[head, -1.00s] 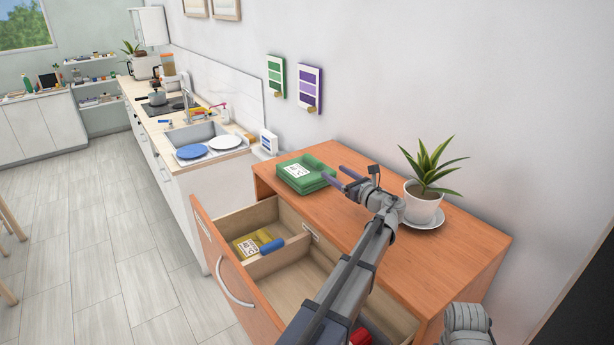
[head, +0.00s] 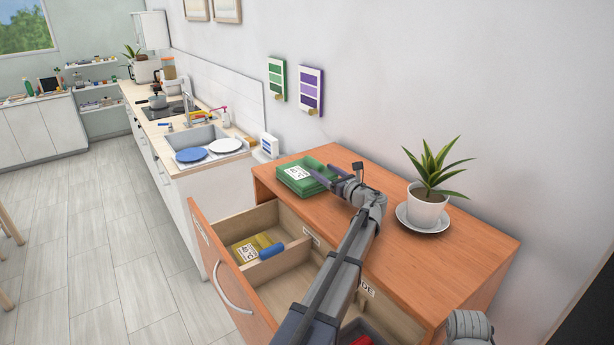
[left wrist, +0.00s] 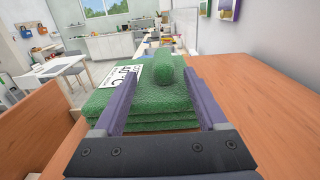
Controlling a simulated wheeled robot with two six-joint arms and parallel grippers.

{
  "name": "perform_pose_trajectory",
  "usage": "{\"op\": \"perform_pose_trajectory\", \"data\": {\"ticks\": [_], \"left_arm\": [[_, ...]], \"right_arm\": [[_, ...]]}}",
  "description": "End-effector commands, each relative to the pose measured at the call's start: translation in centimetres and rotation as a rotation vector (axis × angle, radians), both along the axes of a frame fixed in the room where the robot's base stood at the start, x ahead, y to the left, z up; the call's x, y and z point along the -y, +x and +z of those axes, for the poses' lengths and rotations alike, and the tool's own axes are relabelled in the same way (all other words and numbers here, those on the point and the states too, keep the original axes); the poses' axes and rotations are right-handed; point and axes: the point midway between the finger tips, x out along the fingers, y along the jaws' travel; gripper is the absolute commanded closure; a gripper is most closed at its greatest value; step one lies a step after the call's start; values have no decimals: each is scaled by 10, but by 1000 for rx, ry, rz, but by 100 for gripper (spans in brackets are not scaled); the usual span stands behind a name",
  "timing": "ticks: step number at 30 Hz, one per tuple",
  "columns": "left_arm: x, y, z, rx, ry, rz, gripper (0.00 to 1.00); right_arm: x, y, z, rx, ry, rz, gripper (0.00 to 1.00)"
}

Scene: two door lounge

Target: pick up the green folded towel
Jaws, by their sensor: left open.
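The green folded towel (head: 298,177) lies on the wooden top of the drawer cabinet, near its far left corner. It has a white printed label and a rolled part on top. My left gripper (head: 320,176) is at the towel's near right side with its fingers pointing at it. In the left wrist view the towel (left wrist: 150,118) fills the space ahead and between the two purple fingers (left wrist: 165,100). The fingers are apart, one on each side of the towel's near part. I cannot tell whether they touch it. My right gripper is not seen.
A potted plant on a saucer (head: 402,217) stands on the cabinet top (head: 440,250) to the right. A wall rises behind the cabinet.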

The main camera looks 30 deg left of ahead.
Motion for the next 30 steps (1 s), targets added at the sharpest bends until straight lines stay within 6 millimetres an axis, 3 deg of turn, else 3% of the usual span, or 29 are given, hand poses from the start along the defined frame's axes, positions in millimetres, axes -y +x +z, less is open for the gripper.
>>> {"op": "perform_pose_trajectory", "data": {"ticks": [8,18,25,30], "left_arm": [[-8,6,-2,0,0,-1,25],[-47,25,-5,0,0,0,25],[-47,25,-5,0,0,-1,25],[-47,25,-5,0,0,-1,44]], "right_arm": [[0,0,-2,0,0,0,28],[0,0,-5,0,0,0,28],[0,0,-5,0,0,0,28],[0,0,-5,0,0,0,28]]}}
